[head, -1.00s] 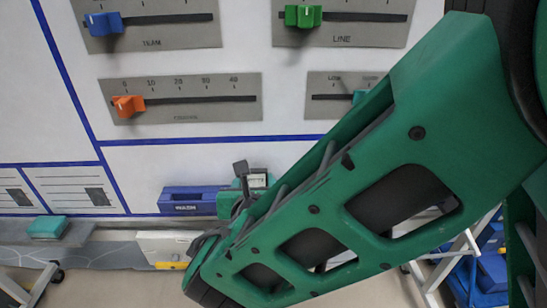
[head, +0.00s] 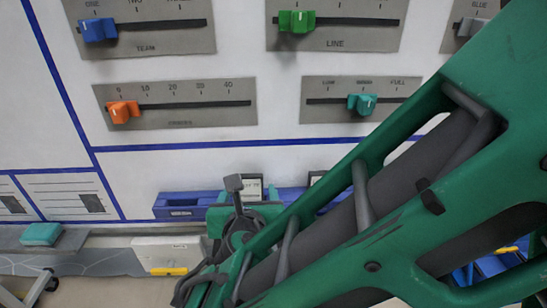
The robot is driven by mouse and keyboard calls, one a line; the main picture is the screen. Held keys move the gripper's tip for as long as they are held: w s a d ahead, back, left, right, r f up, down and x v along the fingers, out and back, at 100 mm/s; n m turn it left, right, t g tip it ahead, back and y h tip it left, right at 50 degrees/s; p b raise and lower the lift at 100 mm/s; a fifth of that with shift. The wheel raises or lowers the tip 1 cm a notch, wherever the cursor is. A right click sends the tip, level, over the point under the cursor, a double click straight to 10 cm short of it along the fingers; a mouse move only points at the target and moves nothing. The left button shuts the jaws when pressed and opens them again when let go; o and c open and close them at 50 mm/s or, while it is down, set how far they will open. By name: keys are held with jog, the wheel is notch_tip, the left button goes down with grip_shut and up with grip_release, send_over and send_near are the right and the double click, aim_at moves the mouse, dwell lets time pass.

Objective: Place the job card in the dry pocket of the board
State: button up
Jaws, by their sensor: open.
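A blue pocket rail (head: 180,205) runs along the bottom of the white board (head: 130,180); its left pocket carries a label that read WASH in the earlier picture. A pale card with print and a dark edge (head: 251,187) stands at the rail, just right of my gripper's dark finger. A second pale card (head: 316,178) shows further right, partly behind my arm. I cannot tell which is the job card, and no label for the dry pocket is readable. My gripper (head: 236,198) is open in front of the rail; its green body and my arm hide much of the rail.
Sliders with blue (head: 98,30), green (head: 297,21), orange (head: 123,111) and teal (head: 362,104) knobs are on the board above. A teal block (head: 41,234) lies on a grey ledge at left. A white box (head: 168,254) with a yellow strip sits below the rail.

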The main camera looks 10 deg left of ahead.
jog(key=v, duration=0.7)
jog(key=shift+s, duration=0.15)
